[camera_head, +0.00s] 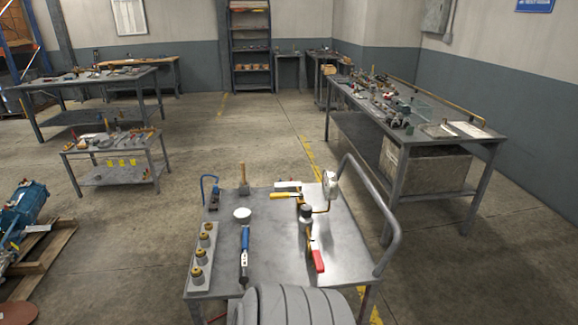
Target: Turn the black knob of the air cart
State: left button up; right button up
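The air cart (345,240) stands right in front, with a grey metal top and a bent tube handle (385,225) on its right side. A black knob (306,211) sits near the middle of the top, on fittings with a brass-coloured pipe. A round white-faced gauge (329,183) stands just behind it to the right. A red lever handle (318,259) lies in front of the knob, and a yellow handle (284,195) lies behind it to the left. Neither of my grippers is in view.
A blue-handled tool (245,244), a white round piece (242,214) and a grey block with several brass fittings (197,276) are on the cart's left. A ribbed grey object (290,305) fills the bottom middle. A long workbench (480,144) stands at right.

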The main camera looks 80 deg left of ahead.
aim_at(306, 210)
jog(key=u, duration=1.85)
jog(key=i, duration=0.05)
jog(key=z, duration=0.05)
